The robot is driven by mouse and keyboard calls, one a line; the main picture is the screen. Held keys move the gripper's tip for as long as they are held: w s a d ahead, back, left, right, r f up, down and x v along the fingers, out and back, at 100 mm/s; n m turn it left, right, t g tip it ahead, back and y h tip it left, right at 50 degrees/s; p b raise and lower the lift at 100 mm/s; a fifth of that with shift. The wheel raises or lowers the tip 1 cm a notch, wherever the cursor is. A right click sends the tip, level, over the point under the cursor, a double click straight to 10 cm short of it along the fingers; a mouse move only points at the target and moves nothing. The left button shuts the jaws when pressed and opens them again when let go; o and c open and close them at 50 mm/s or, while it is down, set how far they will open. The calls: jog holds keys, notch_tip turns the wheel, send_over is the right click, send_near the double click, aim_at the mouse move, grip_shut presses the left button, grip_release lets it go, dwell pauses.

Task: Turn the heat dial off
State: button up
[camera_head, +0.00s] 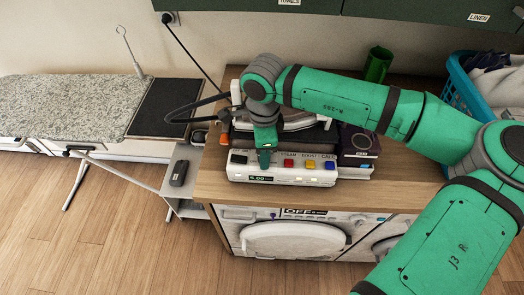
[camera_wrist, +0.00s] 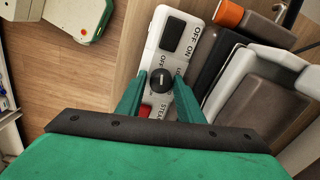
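The heat dial is a round black knob (camera_wrist: 160,81) with a light pointer line, on the white control panel (camera_wrist: 151,55) of an ironing station. An OFF label is printed beside it. My gripper (camera_wrist: 162,80) is pointed down at the panel, with its two green fingers apart on either side of the dial. A small gap seems to show at each side; contact cannot be told. In the head view my gripper (camera_head: 265,160) hides the dial. The panel (camera_head: 276,175) there shows a lit display (camera_head: 261,178) reading about 5.00.
A black rocker switch (camera_head: 239,158) sits left of my gripper. Red (camera_head: 288,163), yellow (camera_head: 310,164) and blue (camera_head: 328,166) buttons sit to the right. An ironing board (camera_head: 70,103) stands left.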

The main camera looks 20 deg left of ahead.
jog(key=shift+o, duration=0.8)
jog(key=shift+r, duration=0.1)
jog(key=shift+w+a+r, duration=0.1)
jog(key=shift+r, duration=0.15)
jog(key=shift+s+r, duration=0.15)
jog(key=shift+r, duration=1.7)
jog(key=shift+s+r, duration=0.1)
jog(key=shift+r, duration=1.7)
